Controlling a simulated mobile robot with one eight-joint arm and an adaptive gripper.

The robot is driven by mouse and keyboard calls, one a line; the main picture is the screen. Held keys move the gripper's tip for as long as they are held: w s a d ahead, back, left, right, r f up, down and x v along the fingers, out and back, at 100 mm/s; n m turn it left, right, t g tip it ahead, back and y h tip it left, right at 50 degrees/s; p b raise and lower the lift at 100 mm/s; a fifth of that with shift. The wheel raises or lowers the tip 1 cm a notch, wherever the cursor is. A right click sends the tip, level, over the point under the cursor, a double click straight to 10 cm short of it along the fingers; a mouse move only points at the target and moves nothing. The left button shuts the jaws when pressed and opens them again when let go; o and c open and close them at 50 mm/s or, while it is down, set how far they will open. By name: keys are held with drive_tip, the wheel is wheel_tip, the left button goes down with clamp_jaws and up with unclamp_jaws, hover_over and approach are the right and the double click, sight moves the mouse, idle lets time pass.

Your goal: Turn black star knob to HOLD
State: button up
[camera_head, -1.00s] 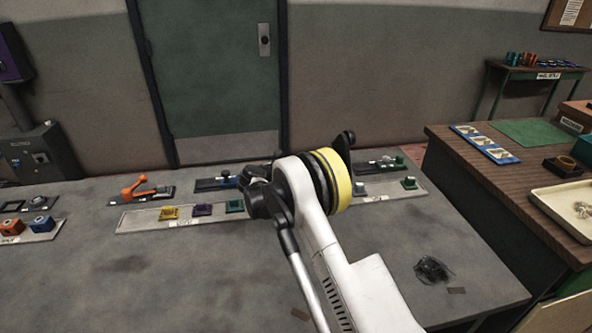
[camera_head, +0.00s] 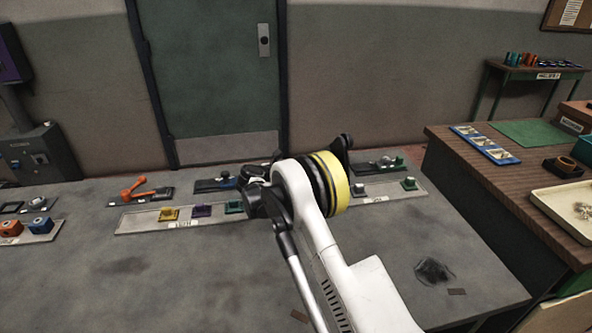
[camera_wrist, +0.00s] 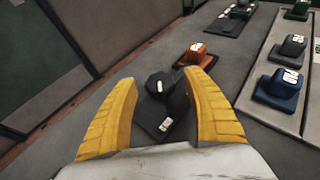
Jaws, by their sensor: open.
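In the wrist view a black knob (camera_wrist: 160,84) with a faceted outline and a pale mark on top stands on a dark base plate. A small white label (camera_wrist: 165,124) lies on the plate on the near side of the knob; its text is too small to read. My gripper (camera_wrist: 162,82) is open, with one yellow finger on the left of the knob and one on the right. Gaps show between the fingers and the knob. In the head view my arm hides the gripper and the knob.
In the wrist view an orange block (camera_wrist: 196,56) on a dark plate stands just beyond the right finger. A grey panel with a blue block (camera_wrist: 280,89) lies to the right. In the head view the front of the grey table (camera_head: 150,285) is largely clear.

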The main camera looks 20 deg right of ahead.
drive_tip(key=v, duration=1.2)
drive_tip(key=shift+d, duration=0.1)
